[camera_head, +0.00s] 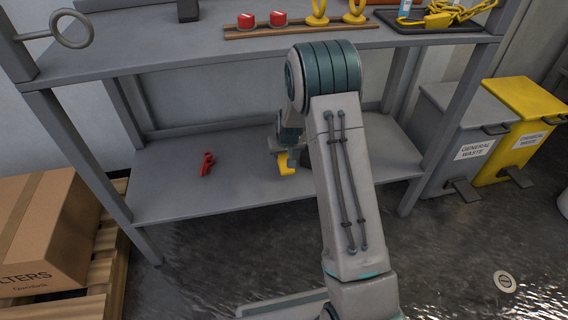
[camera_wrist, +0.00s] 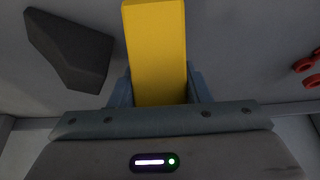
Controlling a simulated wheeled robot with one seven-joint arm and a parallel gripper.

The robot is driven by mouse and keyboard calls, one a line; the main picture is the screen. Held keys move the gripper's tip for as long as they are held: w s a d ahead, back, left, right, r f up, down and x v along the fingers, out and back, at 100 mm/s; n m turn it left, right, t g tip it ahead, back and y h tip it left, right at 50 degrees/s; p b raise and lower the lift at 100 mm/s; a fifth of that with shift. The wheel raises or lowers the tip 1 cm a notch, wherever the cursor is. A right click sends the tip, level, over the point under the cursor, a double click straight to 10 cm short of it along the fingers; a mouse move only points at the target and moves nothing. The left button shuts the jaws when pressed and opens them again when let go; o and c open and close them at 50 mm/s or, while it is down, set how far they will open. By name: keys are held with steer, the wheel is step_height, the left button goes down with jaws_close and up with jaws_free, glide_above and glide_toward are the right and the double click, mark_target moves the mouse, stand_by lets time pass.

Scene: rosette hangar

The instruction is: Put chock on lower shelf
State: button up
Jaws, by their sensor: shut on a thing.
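My gripper (camera_wrist: 160,92) is shut on a yellow block (camera_wrist: 156,45), which I take to be the chock. In the head view the yellow block (camera_head: 287,165) shows just left of my arm, at the lower shelf (camera_head: 240,182). I cannot tell whether it touches the shelf surface. My arm hides part of the gripper and of the shelf behind it. A dark wedge-shaped piece (camera_wrist: 70,50) lies on the surface beside the yellow block in the wrist view. My arm hides this wedge in the head view.
A red tool (camera_head: 207,163) lies on the lower shelf to the left, with bare shelf between. The upper shelf (camera_head: 190,45) holds red-topped items, yellow rings and a chain on a tray. Posts frame the shelf. A carton (camera_head: 45,225) and waste bins (camera_head: 462,140) flank it.

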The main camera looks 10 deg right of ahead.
mark_target(284, 160)
step_height(284, 160, down, 4)
steer(key=shift+r+b, duration=0.1)
steer(key=shift+b, duration=0.55)
steer(key=shift+r, duration=0.1)
steer(key=o, duration=1.2)
steer(key=p+v, duration=0.5)
steer(key=v, duration=0.7)
